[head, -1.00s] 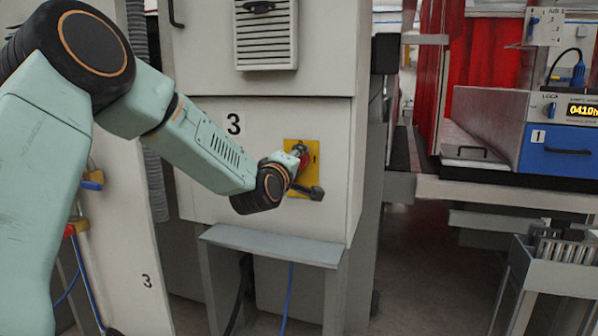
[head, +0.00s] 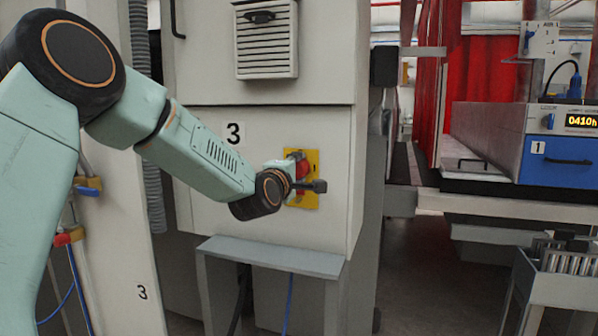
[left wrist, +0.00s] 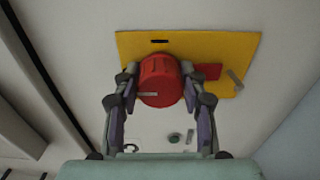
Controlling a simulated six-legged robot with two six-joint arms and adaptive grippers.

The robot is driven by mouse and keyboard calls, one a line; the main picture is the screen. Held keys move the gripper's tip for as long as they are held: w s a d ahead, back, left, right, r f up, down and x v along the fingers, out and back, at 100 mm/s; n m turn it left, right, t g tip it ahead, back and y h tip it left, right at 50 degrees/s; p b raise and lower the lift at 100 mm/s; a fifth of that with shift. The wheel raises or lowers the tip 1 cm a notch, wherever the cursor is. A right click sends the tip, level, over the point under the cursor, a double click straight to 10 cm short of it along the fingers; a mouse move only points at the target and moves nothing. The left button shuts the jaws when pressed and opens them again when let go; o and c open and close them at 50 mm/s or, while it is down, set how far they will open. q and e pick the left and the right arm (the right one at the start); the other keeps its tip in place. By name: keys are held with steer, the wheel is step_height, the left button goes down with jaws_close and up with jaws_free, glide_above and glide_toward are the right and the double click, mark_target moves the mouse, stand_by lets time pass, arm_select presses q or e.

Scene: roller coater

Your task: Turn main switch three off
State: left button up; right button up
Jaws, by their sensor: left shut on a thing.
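Main switch three is a red rotary knob (head: 302,164) on a yellow plate (head: 314,164). It sits on the pale cabinet panel under a black number 3 (head: 234,133). My left gripper (head: 306,183) is at the knob and partly hides it in the head view. In the left wrist view, the two fingers of my left gripper (left wrist: 159,84) are closed on either side of the red knob (left wrist: 160,72). The yellow plate (left wrist: 225,48) shows above and to the right, with a flat red piece (left wrist: 207,71) beside the knob. My right gripper is not in view.
A grey ledge (head: 272,256) juts out below the switch panel. A vented cover (head: 266,52) is above it. A blue-fronted unit (head: 565,158) stands at the right, with a metal rack (head: 566,262) below. Bare floor shows between them.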

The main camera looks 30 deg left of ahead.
arm_select(q)
steer(key=shift+f, duration=0.15)
steer(key=o, duration=1.1)
steer(key=shift+s+a, duration=0.25)
steer(key=shift+s, duration=0.1)
steer(key=shift+o, duration=0.3)
steer(key=shift+w+d, duration=0.2)
steer(key=shift+w, duration=0.05)
steer(key=v, duration=1.2)
steer(key=shift+s+a, duration=0.1)
